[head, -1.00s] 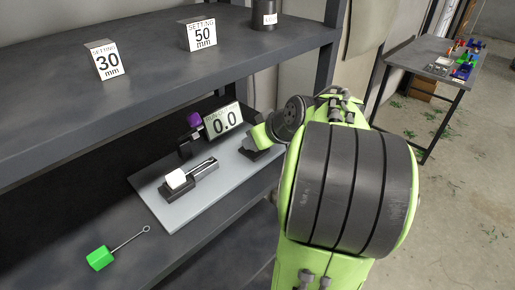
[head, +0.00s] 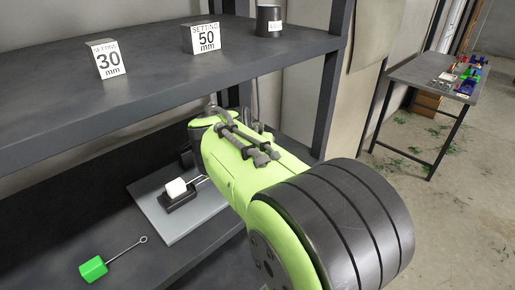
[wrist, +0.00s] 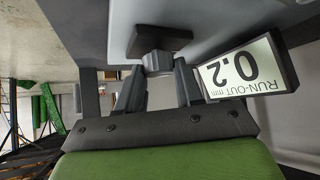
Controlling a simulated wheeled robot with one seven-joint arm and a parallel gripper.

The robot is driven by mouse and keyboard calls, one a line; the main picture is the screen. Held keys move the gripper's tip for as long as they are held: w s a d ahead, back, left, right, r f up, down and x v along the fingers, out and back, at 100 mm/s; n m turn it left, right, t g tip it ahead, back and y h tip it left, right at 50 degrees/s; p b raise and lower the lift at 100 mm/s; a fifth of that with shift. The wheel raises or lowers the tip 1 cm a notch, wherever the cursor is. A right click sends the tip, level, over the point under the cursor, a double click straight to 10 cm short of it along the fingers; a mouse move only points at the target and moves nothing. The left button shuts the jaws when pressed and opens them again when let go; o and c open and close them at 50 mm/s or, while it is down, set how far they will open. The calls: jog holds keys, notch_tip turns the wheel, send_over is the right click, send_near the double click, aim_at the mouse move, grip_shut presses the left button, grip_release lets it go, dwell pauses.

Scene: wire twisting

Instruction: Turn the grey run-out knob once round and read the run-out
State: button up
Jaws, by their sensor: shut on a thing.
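In the wrist view my gripper (wrist: 160,82) has its two dark fingers shut on the grey run-out knob (wrist: 157,62), which shows as a small grey piece between the tips. A dark mount (wrist: 155,40) stands just beyond it on the grey plate (wrist: 220,22). The run-out display (wrist: 242,70) is beside the right finger, upside down in this view, and reads 0.2 mm.
On the lower shelf, a white piece (head: 176,187) sits on a black block on the grey plate (head: 165,227). A green-handled loop tool (head: 93,269) lies at front left.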

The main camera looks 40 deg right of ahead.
jog(key=shift+w+a+m+g+h, duration=0.1)
jog(key=shift+m+g+h, duration=0.2)
jog(key=shift+m+g, duration=0.4)
jog(key=shift+f+m, duration=0.1)
jog(key=shift+m, duration=0.2)
jog(key=o, duration=1)
jog(key=shift+o, duration=0.2)
jog(key=shift+a+r+p, duration=0.2)
jog(key=shift+r+p, duration=0.1)
jog(key=shift+r, duration=0.1)
jog(key=shift+v, duration=0.9)
jog(key=s+a, duration=0.1)
jog(key=a, duration=0.2)
jog(key=s+a, duration=0.2)
jog(key=a, duration=0.2)
jog(key=s+a, duration=0.2)
jog(key=a, duration=0.2)
jog(key=shift+a, duration=0.25)
